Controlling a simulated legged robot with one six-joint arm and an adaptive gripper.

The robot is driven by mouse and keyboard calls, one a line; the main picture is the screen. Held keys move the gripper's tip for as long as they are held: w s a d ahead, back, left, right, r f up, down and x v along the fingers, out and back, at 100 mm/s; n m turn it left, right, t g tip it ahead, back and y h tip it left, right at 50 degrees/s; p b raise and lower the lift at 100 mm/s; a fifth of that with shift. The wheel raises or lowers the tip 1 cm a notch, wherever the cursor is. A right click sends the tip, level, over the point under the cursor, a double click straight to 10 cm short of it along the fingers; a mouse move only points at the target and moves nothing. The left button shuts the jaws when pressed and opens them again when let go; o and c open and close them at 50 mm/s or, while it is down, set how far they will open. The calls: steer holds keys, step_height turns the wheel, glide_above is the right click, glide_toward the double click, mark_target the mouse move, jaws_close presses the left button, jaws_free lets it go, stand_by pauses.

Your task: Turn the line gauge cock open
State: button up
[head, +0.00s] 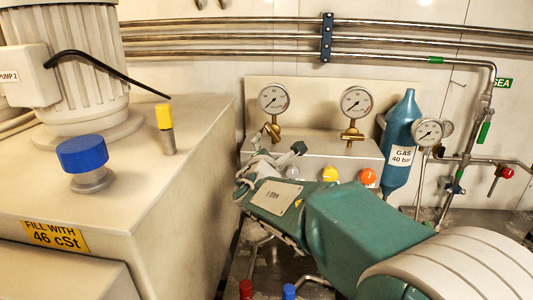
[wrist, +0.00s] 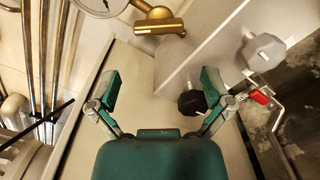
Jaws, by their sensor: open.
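Two round white gauges stand at the back, the left gauge (head: 274,99) and the right gauge (head: 357,102), each above a brass cock. The left brass cock (head: 272,130) also shows at the top of the wrist view (wrist: 158,24), with part of its gauge beside it. The right brass cock (head: 352,133) shows only in the head view. I cannot read which is the line gauge. My gripper (wrist: 158,88) is open and empty, its fingers spread below the left cock in the wrist view and apart from it. In the head view my gripper (head: 272,162) is just below the left cock.
Grey, yellow (head: 330,174) and orange (head: 367,176) knobs sit on the panel front. A black knob (wrist: 192,102) is near my right finger in the wrist view, with a red-handled valve (wrist: 262,96) beyond. A blue gas bottle (head: 402,140) stands right; a tank with a blue cap (head: 82,153) is left.

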mark_target(271, 135)
steer(key=shift+s, duration=1.15)
steer(key=w, duration=1)
steer(key=shift+w+d, duration=0.15)
steer(key=shift+w, duration=0.15)
steer(key=shift+w+d+r, duration=0.1)
steer(key=shift+w+d, duration=0.05)
steer(key=shift+w, duration=0.55)
steer(key=c, duration=0.8)
